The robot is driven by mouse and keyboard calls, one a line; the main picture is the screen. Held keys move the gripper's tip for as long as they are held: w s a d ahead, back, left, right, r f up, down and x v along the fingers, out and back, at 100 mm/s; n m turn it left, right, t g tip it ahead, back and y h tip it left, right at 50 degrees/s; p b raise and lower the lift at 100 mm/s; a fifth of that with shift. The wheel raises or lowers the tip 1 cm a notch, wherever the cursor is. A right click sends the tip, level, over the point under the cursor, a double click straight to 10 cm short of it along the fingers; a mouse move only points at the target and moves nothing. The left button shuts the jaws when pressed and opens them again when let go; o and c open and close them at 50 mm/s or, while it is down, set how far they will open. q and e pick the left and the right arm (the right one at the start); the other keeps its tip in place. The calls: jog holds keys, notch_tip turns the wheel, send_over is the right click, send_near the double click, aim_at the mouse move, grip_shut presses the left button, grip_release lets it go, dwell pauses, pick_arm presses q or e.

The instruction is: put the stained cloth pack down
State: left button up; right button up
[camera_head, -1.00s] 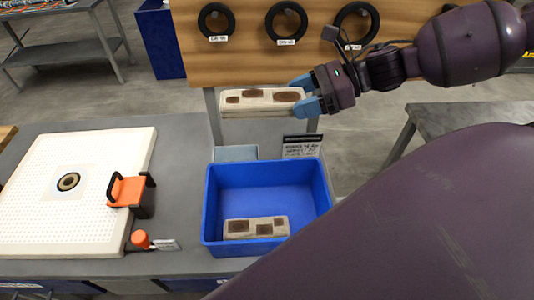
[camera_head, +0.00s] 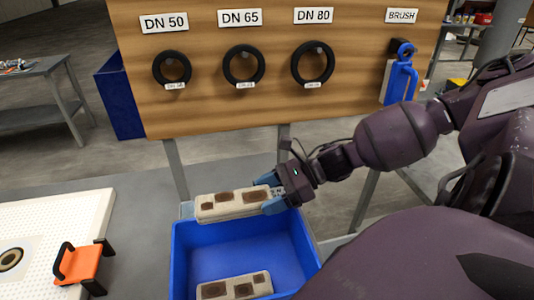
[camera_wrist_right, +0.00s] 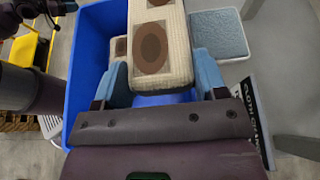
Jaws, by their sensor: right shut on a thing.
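A beige cloth pack with brown stains (camera_head: 231,204) is held by its right end in my right gripper (camera_head: 272,193), above the far edge of a blue bin (camera_head: 183,258). In the right wrist view the held pack (camera_wrist_right: 158,50) sits between the two blue fingertips, above the blue bin (camera_wrist_right: 88,60). A second stained pack (camera_head: 236,288) lies inside the bin, near its front; a part of it also shows in the right wrist view, beneath the held pack.
A wooden board (camera_head: 205,60) with several black rings stands behind the bin, with a blue-handled brush (camera_head: 401,76) on its right. A light-blue pad (camera_wrist_right: 218,35) is beside the bin.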

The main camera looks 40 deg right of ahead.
notch_tip(320, 180, down, 4)
jog(key=shift+f+b, duration=0.15)
jog(key=shift+b, duration=0.3)
jog(key=shift+f, duration=0.25)
jog(key=o, duration=1)
jog(key=shift+c, duration=0.2)
jog(key=shift+r, duration=0.3)
jog(key=p+v, duration=0.4)
jog(key=v, duration=0.8)
jog(key=shift+s+f, duration=0.1)
jog(key=shift+f, duration=0.05)
